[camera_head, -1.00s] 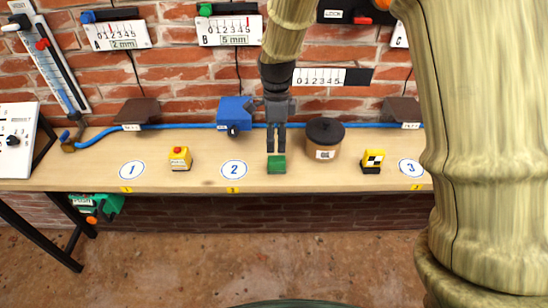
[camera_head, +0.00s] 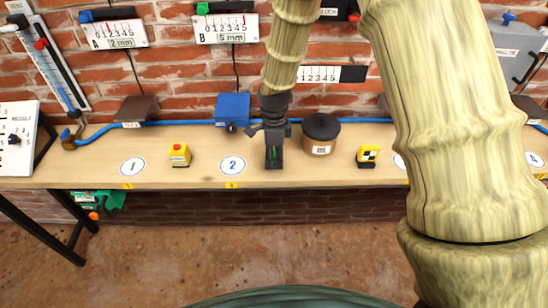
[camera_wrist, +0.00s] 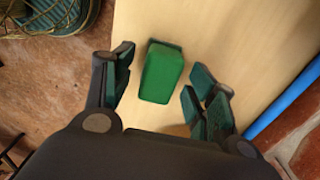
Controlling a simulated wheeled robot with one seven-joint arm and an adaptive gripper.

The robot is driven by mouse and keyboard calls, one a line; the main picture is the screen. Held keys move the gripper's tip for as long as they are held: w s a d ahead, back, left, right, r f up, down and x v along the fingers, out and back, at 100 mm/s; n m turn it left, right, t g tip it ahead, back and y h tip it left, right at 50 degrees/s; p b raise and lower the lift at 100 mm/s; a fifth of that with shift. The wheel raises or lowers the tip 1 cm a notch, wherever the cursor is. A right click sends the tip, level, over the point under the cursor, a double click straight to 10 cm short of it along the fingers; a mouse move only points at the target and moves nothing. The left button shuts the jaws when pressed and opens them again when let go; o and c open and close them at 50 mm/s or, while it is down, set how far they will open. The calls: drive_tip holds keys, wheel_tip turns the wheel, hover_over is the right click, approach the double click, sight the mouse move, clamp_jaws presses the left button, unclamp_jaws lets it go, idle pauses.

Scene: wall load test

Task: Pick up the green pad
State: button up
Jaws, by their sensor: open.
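The green pad (camera_wrist: 161,73) is a small block lying on the wooden bench (camera_wrist: 150,18). In the head view my gripper (camera_head: 274,160) points down at the bench just right of the number 2 disc (camera_head: 232,166). There the fingers mostly hide the pad, and only a sliver of green shows between them.
A yellow box with a red button (camera_head: 180,155) stands left on the bench. A brown pot with a dark lid (camera_head: 320,135) stands close right of my gripper. A yellow-and-black block (camera_head: 367,156) is farther right. A blue box (camera_head: 233,108) and blue hose (camera_head: 185,123) are behind.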

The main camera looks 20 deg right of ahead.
drive_tip(key=shift+f, duration=0.65)
drive_tip(key=shift+s, duration=0.1)
drive_tip(key=c, duration=1.1)
drive_tip(key=shift+r, duration=0.15)
drive_tip(key=shift+r+b, duration=0.35)
drive_tip(key=shift+r, duration=0.25)
wheel_tip(320, 180, up, 2)
drive_tip(key=shift+b, duration=0.45)
drive_tip(key=s+a+b, duration=0.1)
drive_tip(key=s+a, duration=0.2)
drive_tip(key=s, duration=0.1)
drive_tip(key=s+a+r+b, duration=0.1)
drive_tip(key=s+a, duration=0.2)
drive_tip(key=s, duration=0.1)
drive_tip(key=s+a+b, duration=0.1)
drive_tip(key=s+a, duration=0.3)
drive_tip(key=shift+s+r+b, duration=0.15)
drive_tip(key=shift+r+b, duration=0.15)
